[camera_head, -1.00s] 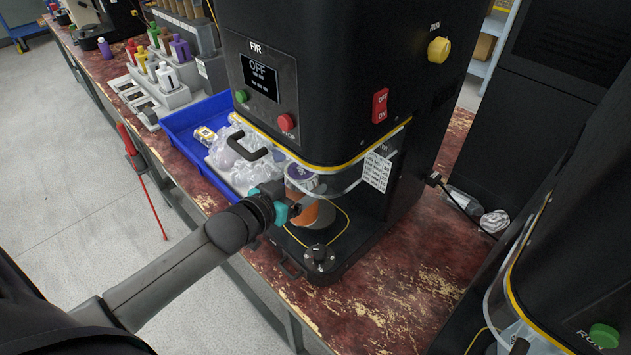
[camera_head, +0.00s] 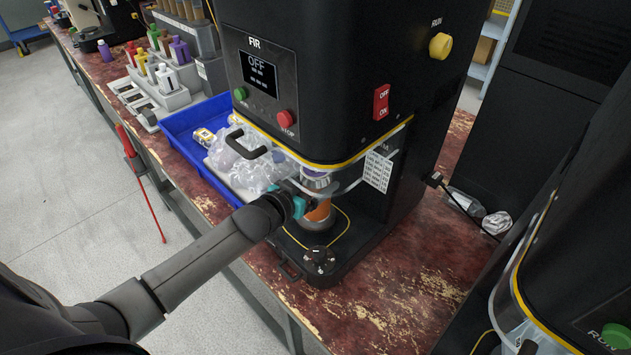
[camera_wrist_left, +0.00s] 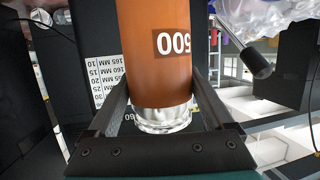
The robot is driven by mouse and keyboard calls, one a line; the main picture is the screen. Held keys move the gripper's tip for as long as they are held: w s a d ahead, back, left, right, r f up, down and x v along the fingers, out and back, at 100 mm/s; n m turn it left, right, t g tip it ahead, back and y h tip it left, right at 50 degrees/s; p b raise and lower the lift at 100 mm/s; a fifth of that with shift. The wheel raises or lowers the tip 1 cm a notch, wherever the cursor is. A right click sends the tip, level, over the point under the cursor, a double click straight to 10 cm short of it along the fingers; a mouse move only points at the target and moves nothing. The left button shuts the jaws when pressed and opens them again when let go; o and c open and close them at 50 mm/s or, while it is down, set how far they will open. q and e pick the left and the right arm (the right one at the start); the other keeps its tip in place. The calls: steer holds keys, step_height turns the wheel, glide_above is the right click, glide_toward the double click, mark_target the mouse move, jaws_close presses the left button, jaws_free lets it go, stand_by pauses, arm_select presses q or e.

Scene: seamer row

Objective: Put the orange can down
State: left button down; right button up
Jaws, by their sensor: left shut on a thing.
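The orange can (camera_head: 319,216) is upright inside the opening of the black machine marked FIR (camera_head: 285,125), below its clear guard. My left gripper (camera_head: 308,206) reaches in from the left and is shut around the can's side. In the left wrist view the orange can (camera_wrist_left: 158,60), marked 500, stands between the two dark fingers (camera_wrist_left: 160,108), with a clear glassy end showing. The can's base is close to the machine's lower plate; I cannot tell whether it touches. My right gripper is not in view.
A blue tray (camera_head: 213,178) with clear bags stands left of the machine. A black knob (camera_head: 319,255) sits on the machine's base in front of the can. The red worn bench (camera_head: 390,300) is bare at the front. A second machine (camera_head: 570,260) stands at right.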

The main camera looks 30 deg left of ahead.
arm_select(q)
steer(key=shift+w+r, duration=0.1)
jaws_free()
steer(key=shift+f, duration=0.2)
steer(key=p+v, duration=0.2)
steer(key=v, duration=1)
steer(key=shift+r, duration=0.1)
